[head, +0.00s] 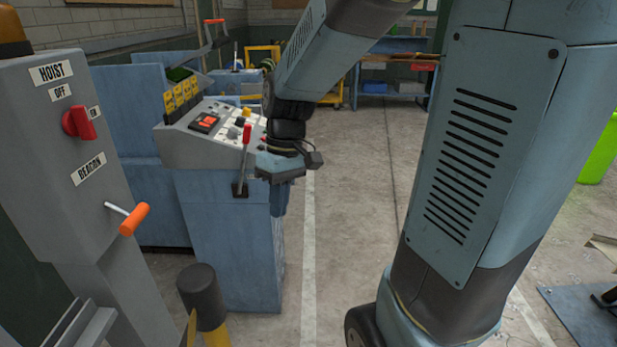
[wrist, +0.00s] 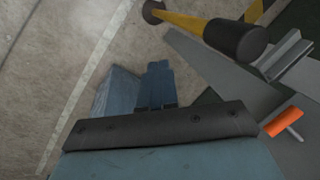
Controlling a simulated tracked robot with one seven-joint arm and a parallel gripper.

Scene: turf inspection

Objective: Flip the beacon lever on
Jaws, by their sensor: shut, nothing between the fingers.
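The beacon lever (head: 134,219) has an orange grip on a thin metal rod. It sticks out from the grey post box (head: 45,150), below the BEACON label (head: 88,169). In the wrist view its orange grip (wrist: 284,122) shows at the right edge. My gripper (head: 281,200) points down beside the blue console, well to the right of the lever and apart from it. In the wrist view the blue fingers of my gripper (wrist: 157,82) are together and empty. I cannot tell from the lever's pose whether it is on or off.
A red HOIST knob (head: 79,123) sits above the lever. A black-capped yellow bollard (head: 202,295) stands low between the box and the console. The blue console (head: 225,240) carries a red-handled lever (head: 246,140) near my arm. Open concrete floor (head: 335,220) lies right of the console.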

